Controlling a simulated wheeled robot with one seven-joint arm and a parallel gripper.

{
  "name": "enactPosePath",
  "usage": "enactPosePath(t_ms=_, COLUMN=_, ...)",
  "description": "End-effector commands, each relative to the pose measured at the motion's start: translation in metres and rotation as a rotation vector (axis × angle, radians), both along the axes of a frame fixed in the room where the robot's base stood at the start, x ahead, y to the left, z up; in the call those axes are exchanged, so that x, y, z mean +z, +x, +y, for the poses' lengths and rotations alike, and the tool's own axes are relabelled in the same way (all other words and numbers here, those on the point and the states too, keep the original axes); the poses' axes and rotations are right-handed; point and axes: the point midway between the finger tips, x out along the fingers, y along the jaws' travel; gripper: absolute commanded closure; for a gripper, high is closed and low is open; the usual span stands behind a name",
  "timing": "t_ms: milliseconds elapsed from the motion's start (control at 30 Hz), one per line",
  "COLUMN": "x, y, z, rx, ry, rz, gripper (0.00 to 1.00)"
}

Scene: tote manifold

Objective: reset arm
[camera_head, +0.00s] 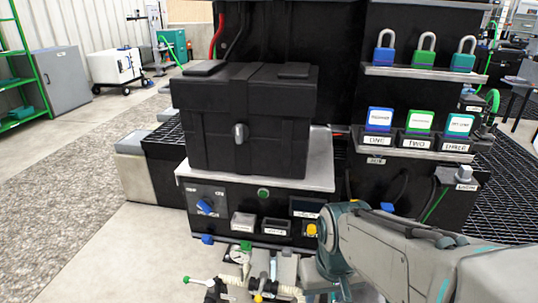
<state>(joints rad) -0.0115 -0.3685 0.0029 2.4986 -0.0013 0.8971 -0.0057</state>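My arm (390,250) reaches in from the lower right corner, grey with teal joints. Its teal wrist end (332,245) is bent downward in front of the panel's right side. My gripper is not visible; the arm runs down out of the bottom of the picture. A closed black tote (245,148) with a grey front latch sits on a metal shelf (320,172), apart from the arm.
Below the shelf is a panel with a blue knob (205,207), a green button (263,194) and small bins. Valves and pipes (245,265) stand at bottom centre. Padlocks (424,55) and tags (420,120) sit on racks at right. The floor (80,200) at left is clear.

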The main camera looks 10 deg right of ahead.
Motion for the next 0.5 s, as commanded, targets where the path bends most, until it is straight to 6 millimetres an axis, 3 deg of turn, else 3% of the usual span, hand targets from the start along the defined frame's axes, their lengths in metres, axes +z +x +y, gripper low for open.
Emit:
enactPosePath(t_ms=33, x=0.029, y=0.002, z=-0.001, rx=0.002, ry=-0.003, rz=-0.010, gripper=0.55)
enactPosePath(t_ms=500, x=0.169, y=0.003, z=-0.003, rx=-0.012, ry=-0.005, rz=-0.077, gripper=0.55)
